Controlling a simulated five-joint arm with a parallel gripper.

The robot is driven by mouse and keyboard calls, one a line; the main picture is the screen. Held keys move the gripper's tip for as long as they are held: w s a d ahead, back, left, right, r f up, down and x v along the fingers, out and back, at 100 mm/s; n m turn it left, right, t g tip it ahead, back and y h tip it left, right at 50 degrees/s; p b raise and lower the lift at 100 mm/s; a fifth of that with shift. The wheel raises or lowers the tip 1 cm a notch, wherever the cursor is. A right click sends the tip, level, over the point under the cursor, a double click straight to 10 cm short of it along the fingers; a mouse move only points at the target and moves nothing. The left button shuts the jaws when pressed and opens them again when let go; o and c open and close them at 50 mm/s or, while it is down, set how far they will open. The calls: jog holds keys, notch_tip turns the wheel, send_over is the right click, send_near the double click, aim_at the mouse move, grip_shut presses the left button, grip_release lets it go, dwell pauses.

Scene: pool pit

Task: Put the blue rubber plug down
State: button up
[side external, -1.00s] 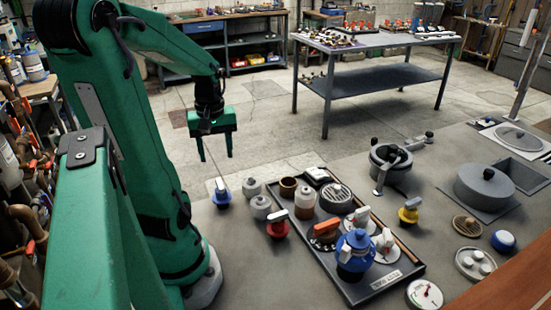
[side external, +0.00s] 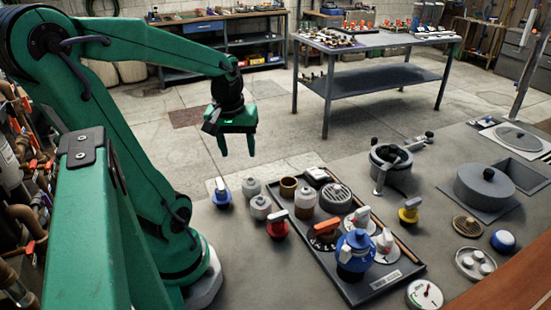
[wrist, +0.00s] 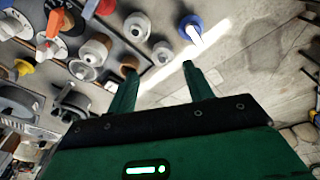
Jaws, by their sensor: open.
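A blue plug-shaped piece (side external: 355,250) with a knob on top stands upright at the near end of the dark tray (side external: 392,282) in the side view; I take it to be the blue rubber plug. Its underside is hidden, so I cannot tell what it rests in. My gripper (side external: 237,150) is open and empty, up in the air behind and left of the tray, well apart from the plug. In the wrist view my two fingers (wrist: 160,72) are spread with nothing between them.
A blue-based piece with a white lever (side external: 222,193), grey knobs (side external: 261,207) and a red-based valve (side external: 278,226) stand left of the tray. A grey pot (side external: 391,165) stands behind.

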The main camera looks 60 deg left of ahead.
jog(key=w+d+r+m+t, duration=0.1)
jog(key=d+r+m+t, duration=0.1)
jog(key=d+m, duration=0.3)
jog(key=w+d+r+m+t+h, duration=0.1)
jog(key=d+r+m+t, duration=0.1)
jog(key=d+m, duration=0.4)
jog(key=d+r, duration=0.1)
jog(key=d, duration=0.3)
jog(key=shift+w+r+m, duration=0.3)
jog(key=shift+w+r, duration=0.05)
